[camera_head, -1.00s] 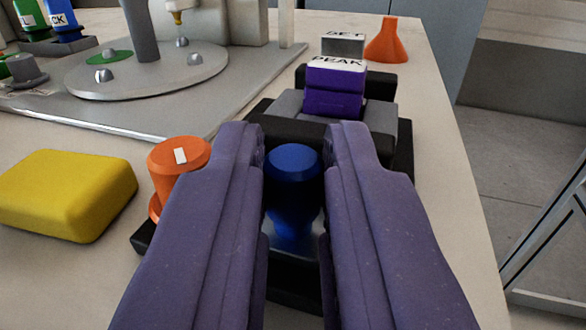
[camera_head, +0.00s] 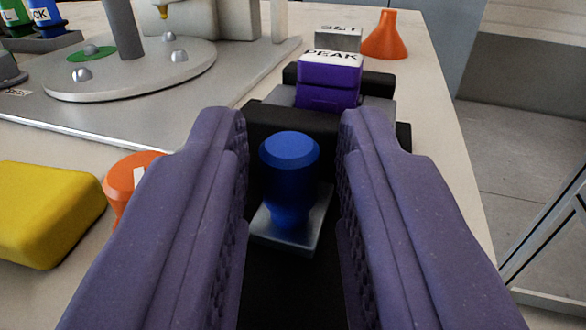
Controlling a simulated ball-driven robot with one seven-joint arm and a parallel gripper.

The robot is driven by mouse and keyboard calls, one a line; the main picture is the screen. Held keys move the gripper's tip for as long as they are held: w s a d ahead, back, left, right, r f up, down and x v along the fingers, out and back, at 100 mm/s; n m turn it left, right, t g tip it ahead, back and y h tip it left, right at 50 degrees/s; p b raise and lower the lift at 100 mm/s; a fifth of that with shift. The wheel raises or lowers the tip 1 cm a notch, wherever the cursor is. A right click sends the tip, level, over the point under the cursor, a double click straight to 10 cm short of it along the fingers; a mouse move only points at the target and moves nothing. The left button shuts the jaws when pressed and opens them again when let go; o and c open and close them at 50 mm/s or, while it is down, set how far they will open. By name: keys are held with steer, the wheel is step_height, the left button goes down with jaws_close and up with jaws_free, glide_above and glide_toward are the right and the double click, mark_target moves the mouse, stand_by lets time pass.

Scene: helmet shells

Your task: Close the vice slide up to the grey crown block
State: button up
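The blue knob (camera_head: 290,175) stands upright on a metal plate (camera_head: 300,245) on the black vice slide (camera_head: 300,122). My gripper (camera_head: 292,125) is open, with a purple finger on each side of the knob and a visible gap on both sides. The grey crown block (camera_head: 378,108) lies behind the slide's black jaw, partly hidden by it and by a purple block marked PEAK (camera_head: 328,88). A black fixed jaw (camera_head: 378,82) is behind the grey block. I cannot tell whether the slide's jaw touches the grey block.
An orange knob (camera_head: 128,180) and a yellow block (camera_head: 45,210) are left of my gripper. A grey plate with a round disc (camera_head: 130,70) fills the back left. An orange cone (camera_head: 385,38) and a marked grey block (camera_head: 338,40) stand behind the vice. The table edge is on the right.

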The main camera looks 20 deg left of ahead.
steer(key=p+v, duration=0.2)
steer(key=v, duration=0.5)
steer(key=shift+w, duration=0.1)
steer(key=shift+s+d, duration=0.15)
steer(key=shift+s, duration=0.3)
